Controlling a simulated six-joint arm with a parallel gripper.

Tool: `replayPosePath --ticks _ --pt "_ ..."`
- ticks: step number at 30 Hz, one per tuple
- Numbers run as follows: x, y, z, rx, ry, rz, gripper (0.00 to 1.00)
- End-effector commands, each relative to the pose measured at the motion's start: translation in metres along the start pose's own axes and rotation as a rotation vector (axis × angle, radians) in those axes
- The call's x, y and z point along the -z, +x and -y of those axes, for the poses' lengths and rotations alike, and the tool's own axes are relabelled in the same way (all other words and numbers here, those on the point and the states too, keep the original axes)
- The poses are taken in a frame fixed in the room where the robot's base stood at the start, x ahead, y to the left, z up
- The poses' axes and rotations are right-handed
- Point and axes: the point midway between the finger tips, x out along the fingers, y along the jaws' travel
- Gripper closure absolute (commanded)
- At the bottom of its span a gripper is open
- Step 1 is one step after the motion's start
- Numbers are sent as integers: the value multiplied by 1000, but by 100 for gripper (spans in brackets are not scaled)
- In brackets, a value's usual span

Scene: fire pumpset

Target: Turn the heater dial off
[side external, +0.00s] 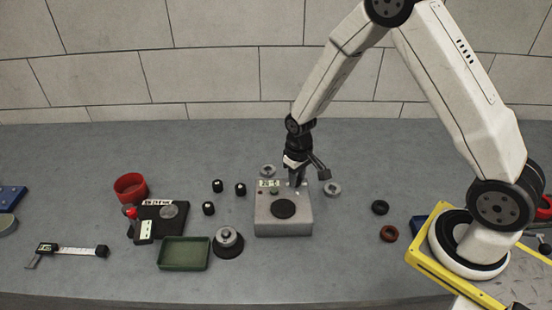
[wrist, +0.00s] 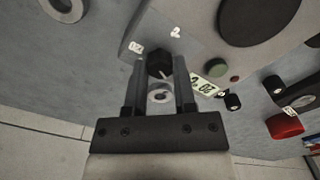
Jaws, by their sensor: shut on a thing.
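The heater (side external: 284,225) is a grey box with a round dark plate on top, in the middle of the table. It also shows in the wrist view (wrist: 190,40), with a small lit display and a green button. Its dial (wrist: 159,62) is a black knob with a white pointer mark, at the heater's edge beside white printed marks. My gripper (side external: 297,183) points down at the heater's back right corner. In the wrist view my gripper (wrist: 160,73) has its two fingers on either side of the dial, shut on it. In the side view the gripper hides the dial.
Left of the heater are several small black weights (side external: 240,189), a dark metal weight (side external: 228,243), a green tray (side external: 184,254), a black scale-like device (side external: 150,215) and a red bowl (side external: 130,188). Black (side external: 380,208) and red rings (side external: 389,233) lie right.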

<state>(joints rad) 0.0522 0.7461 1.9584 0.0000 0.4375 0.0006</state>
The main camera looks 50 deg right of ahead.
Motion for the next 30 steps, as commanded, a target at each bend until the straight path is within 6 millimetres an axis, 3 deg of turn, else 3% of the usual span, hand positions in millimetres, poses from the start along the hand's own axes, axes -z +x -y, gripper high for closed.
replayPosePath --ticks 19,20,22,23,30 --pt "1 -1 0 -1 -71 -3 100" --pt "1 -1 0 -1 -71 -3 57" --pt "1 -1 0 0 -70 -3 35" --pt "1 -1 0 0 -70 -3 31" --pt "0 0 0 0 -68 -1 31"
